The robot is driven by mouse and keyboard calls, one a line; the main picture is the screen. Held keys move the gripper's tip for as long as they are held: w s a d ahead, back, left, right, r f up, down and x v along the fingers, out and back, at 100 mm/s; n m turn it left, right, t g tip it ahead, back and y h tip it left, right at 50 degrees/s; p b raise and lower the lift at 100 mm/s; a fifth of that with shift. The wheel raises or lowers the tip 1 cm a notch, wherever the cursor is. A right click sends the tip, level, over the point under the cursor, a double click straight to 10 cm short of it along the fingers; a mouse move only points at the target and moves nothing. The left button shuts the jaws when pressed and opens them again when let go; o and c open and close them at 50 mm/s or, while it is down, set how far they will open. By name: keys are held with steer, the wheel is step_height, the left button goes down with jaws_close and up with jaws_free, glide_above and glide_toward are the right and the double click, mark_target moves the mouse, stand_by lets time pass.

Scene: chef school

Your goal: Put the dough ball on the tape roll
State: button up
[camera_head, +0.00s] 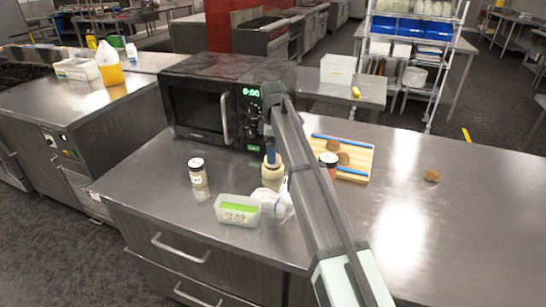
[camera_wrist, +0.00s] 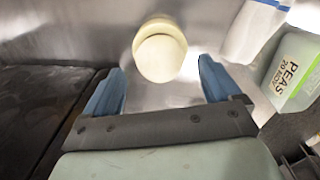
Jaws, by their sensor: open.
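In the wrist view a pale cream rounded piece (camera_wrist: 160,58), seemingly the dough ball, shows against a second cream piece (camera_wrist: 160,24), seemingly the tape roll. In the head view the cream pieces (camera_head: 272,173) look stacked upright on the counter, directly below my fingers; I cannot tell exactly where one ends and the other begins. My gripper (camera_wrist: 160,88) is open, with blue fingers apart and nothing between the tips. In the head view my gripper (camera_head: 270,154) is just above the cream pieces, partly hidden by my arm.
A clear tub labelled PEAS (camera_head: 238,210) and a white crumpled bag (camera_head: 277,203) stand close by. A jar (camera_head: 198,173) is left, a microwave (camera_head: 200,108) behind. A cutting board (camera_head: 357,165) with brown rounds lies right. The counter's right part is mostly clear.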

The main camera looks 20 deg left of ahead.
step_height(320, 180, up, 8)
steer(key=shift+r, duration=0.2)
stand_by(0.5)
